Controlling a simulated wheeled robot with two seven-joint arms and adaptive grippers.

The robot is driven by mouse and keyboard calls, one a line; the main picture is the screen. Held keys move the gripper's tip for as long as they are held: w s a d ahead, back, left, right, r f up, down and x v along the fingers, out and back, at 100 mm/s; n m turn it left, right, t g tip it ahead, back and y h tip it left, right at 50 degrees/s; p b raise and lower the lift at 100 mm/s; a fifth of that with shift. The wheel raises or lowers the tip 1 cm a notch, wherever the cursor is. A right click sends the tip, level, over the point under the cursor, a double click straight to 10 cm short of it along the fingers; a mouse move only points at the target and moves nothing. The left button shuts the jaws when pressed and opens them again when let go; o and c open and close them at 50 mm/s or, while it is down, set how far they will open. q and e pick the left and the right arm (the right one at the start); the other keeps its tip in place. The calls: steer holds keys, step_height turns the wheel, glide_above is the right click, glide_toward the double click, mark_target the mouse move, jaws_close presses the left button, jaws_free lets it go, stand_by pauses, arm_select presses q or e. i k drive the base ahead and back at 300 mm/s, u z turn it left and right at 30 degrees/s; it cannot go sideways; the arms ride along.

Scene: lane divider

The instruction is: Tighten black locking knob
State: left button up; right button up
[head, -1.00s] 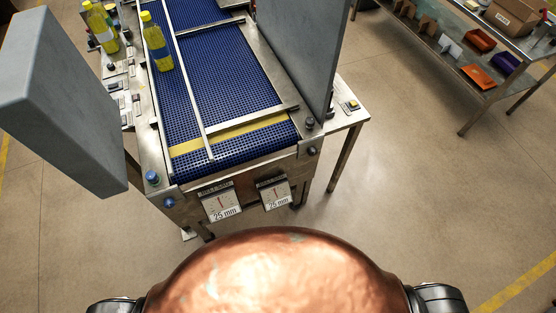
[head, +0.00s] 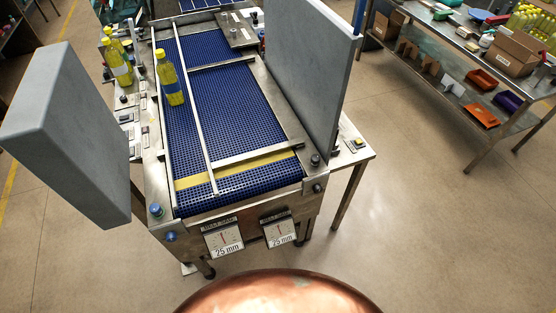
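A dark knob (head: 315,159) stands on the near right corner of the conveyor frame. Another dark knob (head: 318,187) is just below it on the end face. A blue-topped knob (head: 156,210) stands on the near left corner, with a blue knob (head: 169,236) below it. A thin metal lane divider (head: 195,110) runs along the blue belt (head: 240,105), joined by a crossbar (head: 255,155) near the front. Neither of my grippers is in view. Whether any knob is tight cannot be seen.
A large grey slab (head: 62,140) blocks the left side; another grey slab (head: 312,75) rises along the belt's right side. A yellow bottle (head: 169,80) stands on the belt, others left of it. A shelf table (head: 455,60) is back right. Floor on the right is clear.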

mark_target(315, 159)
steer(key=u, duration=1.5)
steer(key=k, duration=0.85)
steer(key=z, duration=0.8)
steer(key=i, duration=0.5)
steer(key=z, duration=0.05)
